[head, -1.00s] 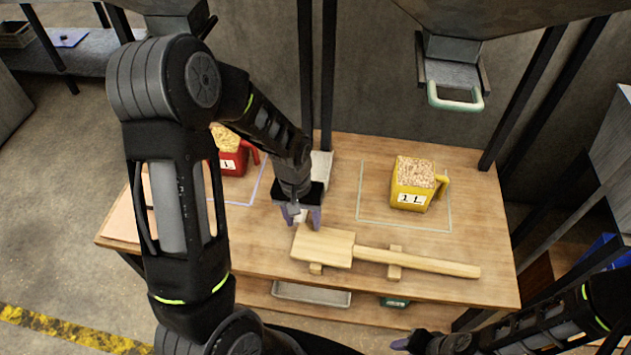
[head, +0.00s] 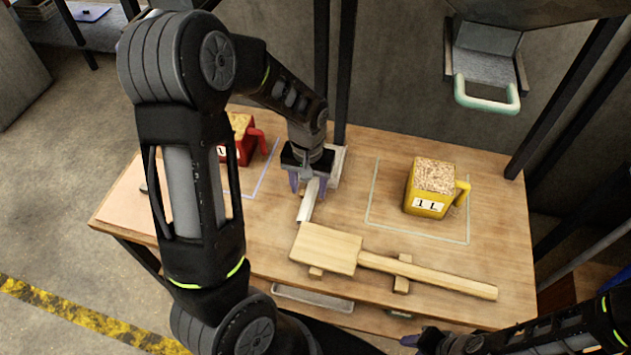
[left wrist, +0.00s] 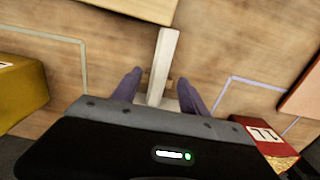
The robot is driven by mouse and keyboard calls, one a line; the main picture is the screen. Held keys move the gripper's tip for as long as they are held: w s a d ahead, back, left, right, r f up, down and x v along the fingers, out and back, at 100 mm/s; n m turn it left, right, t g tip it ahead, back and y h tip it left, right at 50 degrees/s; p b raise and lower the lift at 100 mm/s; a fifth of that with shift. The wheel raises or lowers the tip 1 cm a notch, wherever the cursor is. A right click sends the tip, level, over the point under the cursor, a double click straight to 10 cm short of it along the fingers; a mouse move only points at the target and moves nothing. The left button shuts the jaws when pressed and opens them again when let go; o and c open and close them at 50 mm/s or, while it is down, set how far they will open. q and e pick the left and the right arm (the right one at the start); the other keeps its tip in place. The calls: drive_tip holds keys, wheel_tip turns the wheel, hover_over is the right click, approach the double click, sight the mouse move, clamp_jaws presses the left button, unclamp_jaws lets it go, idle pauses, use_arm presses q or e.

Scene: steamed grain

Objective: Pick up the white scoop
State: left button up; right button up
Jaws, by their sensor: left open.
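The white scoop (head: 307,205) lies on the wooden workbench. Its pale handle points toward the mallet, and its wider part (head: 338,163) is partly hidden behind my left gripper. My left gripper (head: 308,188) points down over the handle and is open, one purple finger on each side. In the left wrist view the handle (left wrist: 164,60) runs between the two spread fingers (left wrist: 160,86), with a gap on both sides. The scoop's far end is hidden there by the gripper body. My right gripper (head: 412,341) is low at the bottom edge, and its jaws are unclear.
A wooden mallet (head: 330,248) lies on small supports just in front of the scoop. A yellow grain-filled measure (head: 425,203) stands in a marked square on the right. A red one (head: 240,150) is left, partly behind my arm. A green-handled hopper chute (head: 487,100) hangs above.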

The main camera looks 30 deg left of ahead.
sight(309, 197)
use_arm(q)
wheel_tip(309, 197, down, 5)
drive_tip(key=shift+f, duration=0.1)
idle(0.6)
idle(0.4)
clamp_jaws()
idle(0.3)
idle(1.0)
